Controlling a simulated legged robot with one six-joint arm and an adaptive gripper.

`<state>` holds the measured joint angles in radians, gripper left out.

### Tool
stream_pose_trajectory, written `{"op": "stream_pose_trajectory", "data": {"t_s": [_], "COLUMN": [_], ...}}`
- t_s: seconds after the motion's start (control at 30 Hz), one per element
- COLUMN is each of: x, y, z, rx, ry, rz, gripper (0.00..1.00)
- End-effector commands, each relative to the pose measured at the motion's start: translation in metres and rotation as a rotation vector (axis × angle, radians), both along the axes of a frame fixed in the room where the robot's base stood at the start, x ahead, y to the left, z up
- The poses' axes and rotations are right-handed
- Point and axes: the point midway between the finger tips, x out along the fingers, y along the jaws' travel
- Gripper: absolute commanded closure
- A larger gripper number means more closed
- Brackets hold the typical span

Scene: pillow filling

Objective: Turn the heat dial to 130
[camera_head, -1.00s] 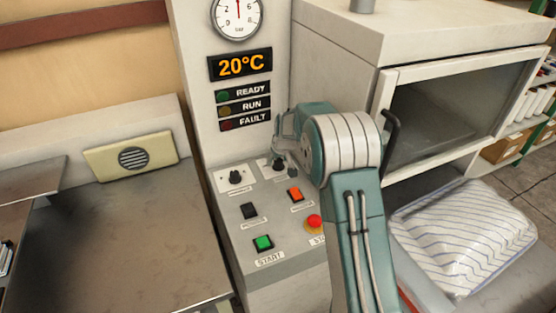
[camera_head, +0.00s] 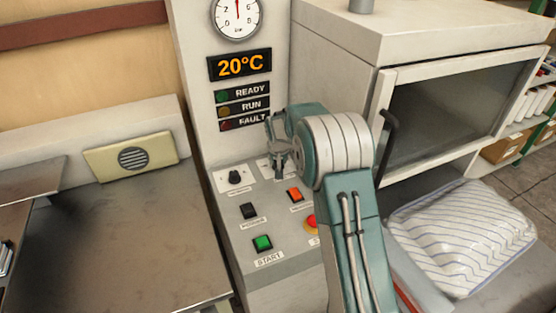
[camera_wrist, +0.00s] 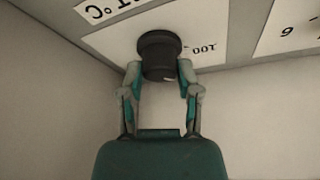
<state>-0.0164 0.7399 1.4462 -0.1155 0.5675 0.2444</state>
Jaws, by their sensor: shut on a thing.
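The heat dial is a black round knob (camera_wrist: 158,50) on a white plate with partly visible "°C" and "100" marks, upside down in the wrist view. My gripper (camera_wrist: 160,76) has one finger on each side of the knob and is shut on it. In the head view my gripper (camera_head: 278,172) reaches down onto the right-hand dial plate and hides that knob. The knob's exact setting cannot be read. The display (camera_head: 240,66) above the panel shows 20°C.
A second black dial (camera_head: 235,177) sits left of my gripper. Below are a black switch (camera_head: 249,211), an orange switch (camera_head: 294,194), a green START button (camera_head: 262,243) and a partly hidden red button (camera_head: 311,221). A striped pillow (camera_head: 460,235) lies at the right.

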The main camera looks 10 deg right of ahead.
Motion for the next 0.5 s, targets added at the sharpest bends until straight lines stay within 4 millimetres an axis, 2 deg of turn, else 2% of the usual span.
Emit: {"op": "stream_pose_trajectory", "data": {"t_s": [0.5], "x": [-0.0013], "y": [0.0029], "z": [-0.0046], "rx": [-0.002], "ry": [0.009], "rz": [-0.453], "gripper": [1.0]}}
